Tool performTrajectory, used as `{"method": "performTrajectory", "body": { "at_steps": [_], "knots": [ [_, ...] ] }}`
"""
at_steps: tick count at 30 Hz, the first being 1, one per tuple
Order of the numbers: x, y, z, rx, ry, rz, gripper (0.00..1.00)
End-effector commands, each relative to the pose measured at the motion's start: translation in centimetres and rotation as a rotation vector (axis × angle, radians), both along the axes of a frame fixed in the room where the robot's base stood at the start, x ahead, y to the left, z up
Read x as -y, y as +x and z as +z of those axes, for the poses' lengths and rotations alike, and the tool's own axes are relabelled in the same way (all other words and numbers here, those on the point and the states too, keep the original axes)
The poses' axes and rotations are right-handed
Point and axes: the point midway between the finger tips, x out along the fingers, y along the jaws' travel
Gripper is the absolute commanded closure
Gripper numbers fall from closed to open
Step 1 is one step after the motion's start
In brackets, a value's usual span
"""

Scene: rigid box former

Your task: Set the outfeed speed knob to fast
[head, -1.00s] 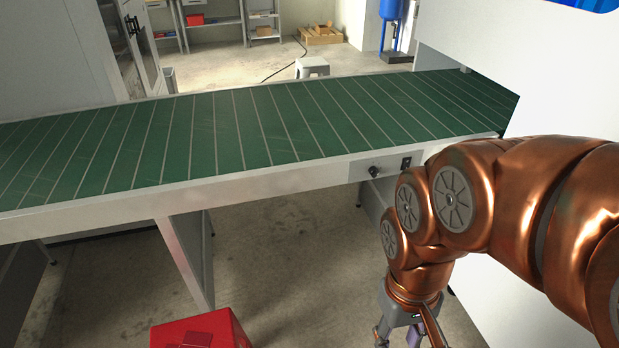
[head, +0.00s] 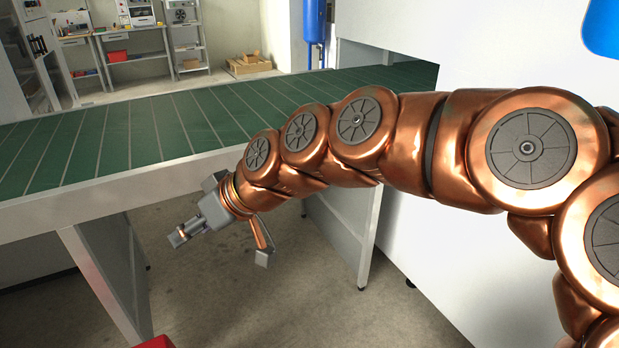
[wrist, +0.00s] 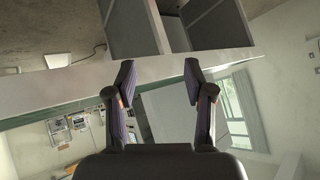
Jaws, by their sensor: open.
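The green slatted conveyor (head: 110,140) runs across the head view, with a pale front rail (head: 70,209). The outfeed speed knob cannot be seen now; my copper arm covers the right part of that rail in the head view. My gripper (head: 221,248) is in front of the rail, left of the conveyor's right-hand leg, with its fingers spread and nothing between them. In the wrist view my gripper (wrist: 158,73) is open, and the pale rail (wrist: 60,88) crosses behind the fingertips. I cannot make out the knob there.
A large white housing (head: 400,210) stands at the right, beside my arm. A red object (head: 155,342) shows at the bottom edge. A conveyor leg (head: 100,275) stands left of my gripper. Open floor lies below the gripper. Shelves and a blue tank (head: 314,22) are far behind.

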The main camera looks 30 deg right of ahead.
Motion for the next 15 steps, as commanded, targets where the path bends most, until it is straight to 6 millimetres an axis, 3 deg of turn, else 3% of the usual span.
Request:
{"method": "performTrajectory", "body": {
  "at_steps": [1,8,11,15],
  "knots": [
    [0.4,1.6,-1.2,0.063,0.03,-0.01,0.47],
    [5.1,8.4,0.0,0.349,0.123,-0.115,0.47],
    [8.3,10.7,0.1,0.459,0.144,-0.187,0.47],
    [14.4,13.4,-0.5,0.591,0.158,-0.317,0.47]
  ]
}}
